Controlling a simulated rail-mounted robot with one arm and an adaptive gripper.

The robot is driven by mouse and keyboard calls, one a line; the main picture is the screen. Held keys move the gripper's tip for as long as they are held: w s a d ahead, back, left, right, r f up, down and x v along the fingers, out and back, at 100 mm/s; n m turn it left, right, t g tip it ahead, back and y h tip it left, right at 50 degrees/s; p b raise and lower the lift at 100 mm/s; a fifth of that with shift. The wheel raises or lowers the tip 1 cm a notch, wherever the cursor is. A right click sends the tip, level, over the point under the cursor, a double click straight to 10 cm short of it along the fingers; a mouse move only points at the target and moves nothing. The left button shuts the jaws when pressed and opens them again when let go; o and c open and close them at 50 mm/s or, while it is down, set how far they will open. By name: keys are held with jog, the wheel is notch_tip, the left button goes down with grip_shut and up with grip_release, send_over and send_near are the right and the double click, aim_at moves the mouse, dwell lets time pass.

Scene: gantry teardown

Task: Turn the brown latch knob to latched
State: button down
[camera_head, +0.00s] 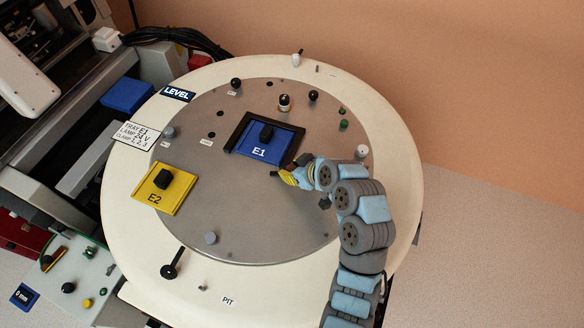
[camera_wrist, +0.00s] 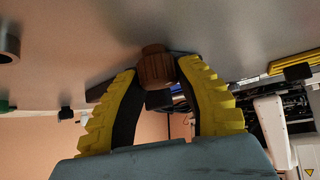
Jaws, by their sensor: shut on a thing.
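The brown latch knob (camera_wrist: 157,66) is a ribbed, rounded block in the wrist view, near the top centre. My gripper (camera_wrist: 158,78) has its two yellow ribbed fingers on either side of the knob, with the fingertips closed on it.
The blue E1 tray (camera_head: 257,151) sits in a black frame beside my gripper. The yellow E2 tray (camera_head: 180,198) lies to the left. Several small knobs and pegs stand on the grey plate (camera_head: 265,220), including a white one (camera_head: 362,151) behind my arm. The plate's lower middle is mostly clear.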

jog(key=m+t+h+p, duration=0.1)
jog(key=m+p, duration=0.1)
jog(key=shift+s+a+m+h, duration=0.1)
jog(key=shift+m+h, duration=0.3)
jog(key=shift+f+m+t+h+p, duration=0.1)
jog(key=shift+m+t+h+p, duration=0.25)
jog(key=shift+m, duration=0.35)
jog(key=c, duration=0.7)
grip_release()
jog(key=shift+o, duration=0.2)
jog(key=v, duration=1.2)
